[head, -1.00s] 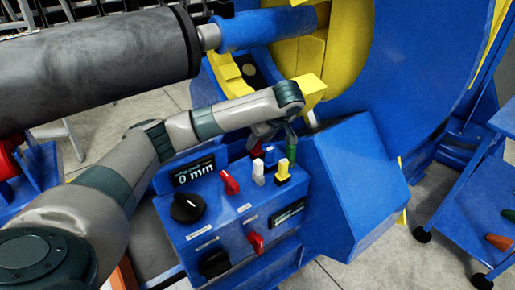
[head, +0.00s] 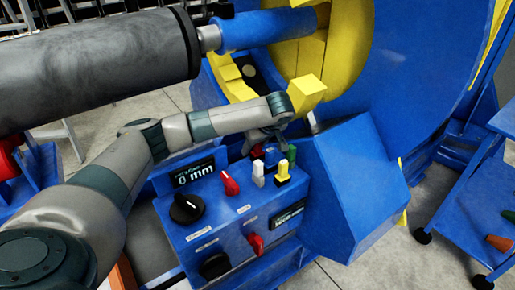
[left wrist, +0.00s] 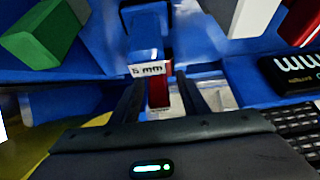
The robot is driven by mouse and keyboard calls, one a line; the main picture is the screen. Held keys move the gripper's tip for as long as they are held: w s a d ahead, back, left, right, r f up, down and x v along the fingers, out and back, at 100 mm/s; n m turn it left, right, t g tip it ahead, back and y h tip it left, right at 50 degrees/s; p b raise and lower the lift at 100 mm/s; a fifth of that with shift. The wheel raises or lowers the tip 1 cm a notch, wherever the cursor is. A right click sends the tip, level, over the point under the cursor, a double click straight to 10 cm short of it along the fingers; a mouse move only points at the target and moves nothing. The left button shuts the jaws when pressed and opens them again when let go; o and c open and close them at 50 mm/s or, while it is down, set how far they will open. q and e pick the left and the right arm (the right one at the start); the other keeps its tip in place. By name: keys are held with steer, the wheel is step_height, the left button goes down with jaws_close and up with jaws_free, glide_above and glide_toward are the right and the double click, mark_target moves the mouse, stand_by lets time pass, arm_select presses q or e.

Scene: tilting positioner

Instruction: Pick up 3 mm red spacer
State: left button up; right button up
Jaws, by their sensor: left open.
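A small red spacer (head: 257,152) stands at the back of the blue console (head: 215,212), partly hidden by my left gripper (head: 266,141) above it. In the left wrist view the red spacer (left wrist: 158,92) shows between the two open fingers of the gripper (left wrist: 160,95), with no clear sign of contact. A white label reading "5 mm" (left wrist: 148,69) covers part of the view beside it, in front of a blue piece (left wrist: 146,25). I cannot read a 3 mm mark. My right gripper is not in view.
Near the spacer stand a blue piece (head: 271,157), a green piece (head: 291,153), a yellow piece (head: 283,170) and a white piece (head: 258,173). Red switches (head: 230,184) and black knobs (head: 187,208) sit on the console. The display (head: 194,171) reads "0 mm". A slanted blue housing (head: 355,180) stands right.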

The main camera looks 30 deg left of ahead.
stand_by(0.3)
arm_select(q)
steer(key=c, duration=0.9)
steer(key=shift+r, duration=5.05)
